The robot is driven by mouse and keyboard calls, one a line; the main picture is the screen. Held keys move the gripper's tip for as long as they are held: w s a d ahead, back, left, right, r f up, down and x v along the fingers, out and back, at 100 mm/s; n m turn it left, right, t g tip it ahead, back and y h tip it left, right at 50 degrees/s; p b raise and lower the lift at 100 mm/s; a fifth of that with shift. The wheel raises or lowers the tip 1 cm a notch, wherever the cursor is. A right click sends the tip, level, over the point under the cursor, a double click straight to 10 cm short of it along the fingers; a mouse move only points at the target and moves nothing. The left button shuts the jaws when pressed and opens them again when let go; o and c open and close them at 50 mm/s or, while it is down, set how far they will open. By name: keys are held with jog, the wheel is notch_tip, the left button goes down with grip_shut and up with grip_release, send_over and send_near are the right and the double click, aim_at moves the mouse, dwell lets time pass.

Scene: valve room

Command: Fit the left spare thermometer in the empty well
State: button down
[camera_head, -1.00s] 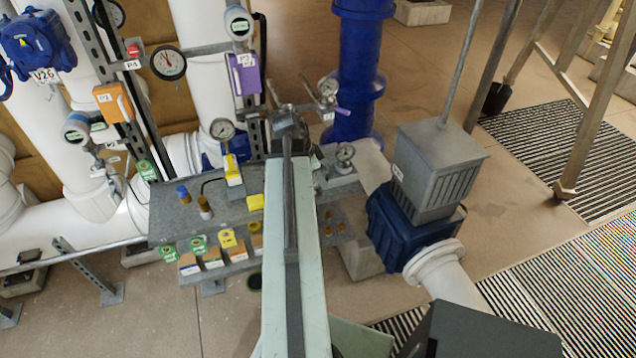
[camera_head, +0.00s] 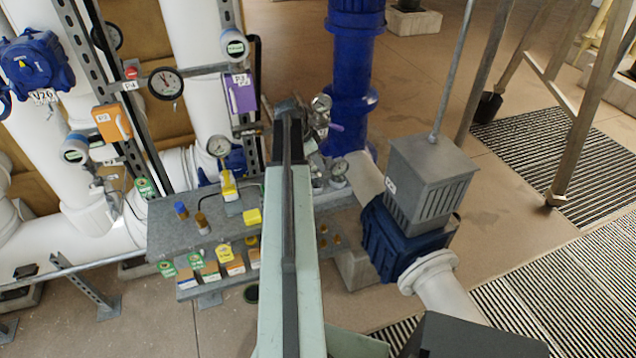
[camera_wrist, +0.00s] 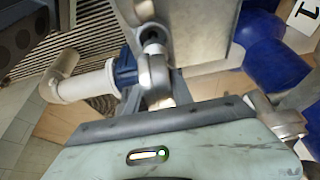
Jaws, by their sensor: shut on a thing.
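My gripper (camera_head: 289,106) is at the far end of my pale green arm, beyond the back of the grey bench, left of a small silver gauge (camera_head: 321,103). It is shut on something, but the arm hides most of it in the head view. In the wrist view a grey metal piece with a rounded end (camera_wrist: 158,75) shows just beyond the grey edge of my gripper body; I take it for the held thermometer, but its dial is not visible. A dial thermometer or gauge (camera_head: 218,146) stands above the bench at a yellow tag. I cannot make out the empty well.
A purple box marked P3 (camera_head: 241,94) and a strut post stand close left of my gripper. A blue pipe column (camera_head: 350,85) is close right. The grey bench (camera_head: 165,240) carries blue, brown and yellow pieces. A motor unit (camera_head: 425,185) stands right.

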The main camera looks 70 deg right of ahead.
aim_at(318, 171)
jog(key=shift+f, duration=0.15)
jog(key=shift+f+b, duration=2.1)
jog(key=shift+f, duration=0.15)
jog(key=c, duration=1.1)
grip_release()
jog(key=shift+r, duration=0.1)
jog(key=shift+r+p, duration=0.5)
jog(key=shift+p, duration=0.1)
jog(key=p+v, duration=1.1)
jog(key=v, duration=0.1)
jog(key=shift+s+r, duration=0.1)
jog(key=shift+d, duration=0.1)
